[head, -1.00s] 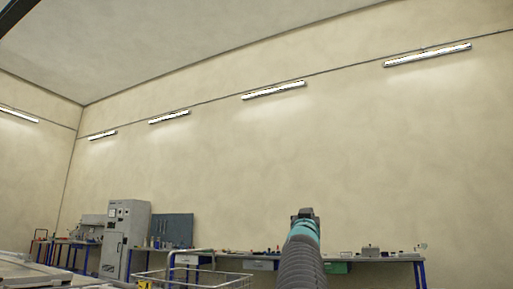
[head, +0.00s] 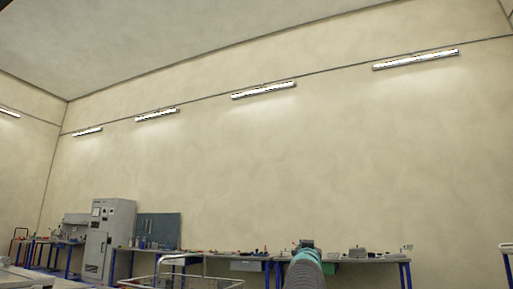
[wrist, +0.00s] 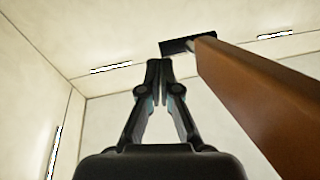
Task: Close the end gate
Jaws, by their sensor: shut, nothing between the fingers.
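I cannot make out the end gate for certain in either view. In the wrist view a long brown bar (wrist: 262,92) slants in from the lower right, with a flat black plate (wrist: 178,46) at its far end. My gripper (wrist: 159,66) is shut and empty, its fingertips just below the plate in the picture and left of the bar. I cannot tell whether they touch. In the head view my gripper (head: 306,243) is a small dark shape at the bottom, above the teal band of my arm, with its fingers unclear.
Workbenches with tools line the far wall (head: 270,170), with a grey cabinet (head: 108,240) at left. A wire-railed metal frame (head: 160,273) stands at the bottom, left of my arm. A blue-legged bench (head: 506,260) shows at the right edge. The floor is hardly seen.

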